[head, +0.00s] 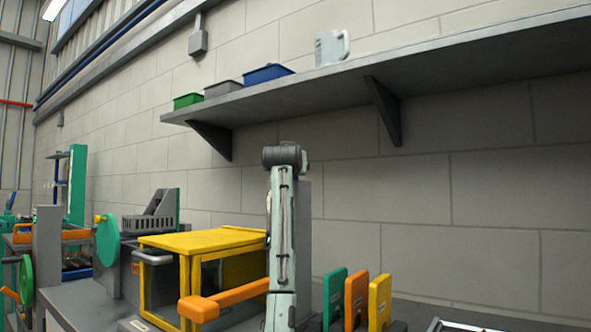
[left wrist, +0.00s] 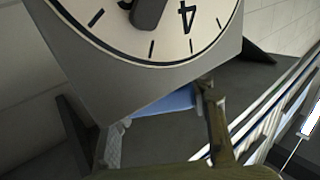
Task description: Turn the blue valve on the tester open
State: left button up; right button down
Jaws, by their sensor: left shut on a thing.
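The tester shows in the left wrist view as a grey housing with a round white dial gauge (left wrist: 180,45), cut off by the top edge. Part of the figure 4 and a dark pointer are visible. Below the housing, the blue valve (left wrist: 165,103) shows as a flat blue piece. My left gripper (left wrist: 165,128) has one pale finger and one dark finger on either side of the blue piece and is shut on it. The housing and fingers hide part of the valve. Neither gripper shows in the head view.
A yellow-framed box (head: 205,240) stands on the bench, with an orange handle (head: 225,298) before it. Green, orange and yellow upright plates (head: 356,298) stand to the right. A wall shelf (head: 400,72) holds small bins (head: 267,74) and a pale jug (head: 331,47).

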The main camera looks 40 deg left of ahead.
pick_arm(q)
jog(key=n+g+y, duration=0.1)
jog(key=n+g, duration=0.1)
jog(key=s+n+g+y, duration=0.1)
jog(key=g+y, duration=0.1)
jog(key=a+n+g+y, duration=0.1)
jog(key=n+g+y, duration=0.1)
jog(key=g, duration=0.1)
jog(key=shift+s+n, duration=0.15)
jog(key=shift+n, duration=0.15)
jog(key=shift+s+a+n+g+y, duration=0.1)
jog(key=shift+s+n+g+y, duration=0.15)
jog(key=shift+n+g, duration=0.65)
jog(key=shift+s+n+g+y, duration=0.3)
jog(key=shift+n+g, duration=0.2)
jog(key=shift+g, duration=0.75)
jog(key=shift+s+a+n+g+y, duration=0.1)
jog(key=shift+s+n+g+y, duration=0.15)
jog(key=shift+n+g, duration=0.65)
jog(key=shift+f+g, duration=0.1)
jog(key=shift+g, duration=0.35)
jog(key=o, duration=1.4)
jog(key=d, duration=1.2)
jog(key=shift+s+a, duration=0.1)
